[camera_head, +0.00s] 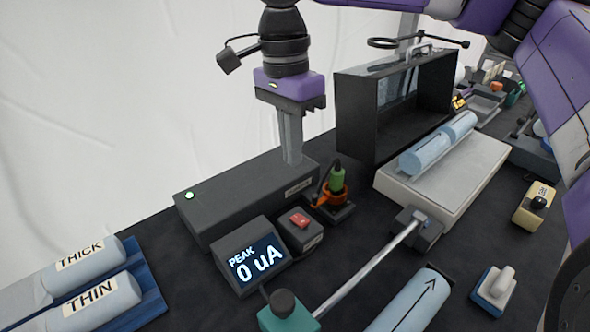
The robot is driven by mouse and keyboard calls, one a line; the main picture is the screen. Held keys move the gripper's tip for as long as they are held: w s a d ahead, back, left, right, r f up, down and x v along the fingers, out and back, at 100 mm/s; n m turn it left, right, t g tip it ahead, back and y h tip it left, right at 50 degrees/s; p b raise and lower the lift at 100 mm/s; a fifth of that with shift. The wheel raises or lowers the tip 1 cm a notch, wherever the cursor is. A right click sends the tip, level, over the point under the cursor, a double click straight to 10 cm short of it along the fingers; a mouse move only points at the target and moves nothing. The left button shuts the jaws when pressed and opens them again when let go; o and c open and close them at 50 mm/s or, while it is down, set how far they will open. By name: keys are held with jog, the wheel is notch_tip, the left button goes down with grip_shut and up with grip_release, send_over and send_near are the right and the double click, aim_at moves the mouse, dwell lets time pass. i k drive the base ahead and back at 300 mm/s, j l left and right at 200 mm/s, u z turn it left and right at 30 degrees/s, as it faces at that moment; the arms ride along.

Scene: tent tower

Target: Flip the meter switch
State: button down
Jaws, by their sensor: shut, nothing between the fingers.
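The meter (254,262) is a dark box with a lit screen reading "PEAK 0 uA", at the lower middle of the head view. Beside it on the right stands a small dark box with a red rocker switch (299,219) on top. Which way the rocker is tipped is too small to tell. My gripper (292,158) points down, shut and empty, behind the red switch in the picture. Its fingertips show against the far part of a long dark box (240,195); I cannot tell whether they touch it.
A green and orange part (335,188) stands right of the switch. A black open case (395,125) and a white tray (465,175) with blue cylinders stand farther right. A metal rod (365,270) and a dark knob (283,302) are in front. Cylinders labelled THICK and THIN (95,303) lie lower left.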

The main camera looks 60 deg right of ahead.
aim_at(301, 221)
jog(key=k+j, duration=0.2)
jog(key=k, duration=0.3)
jog(key=k+j, duration=0.15)
jog(key=k, duration=0.3)
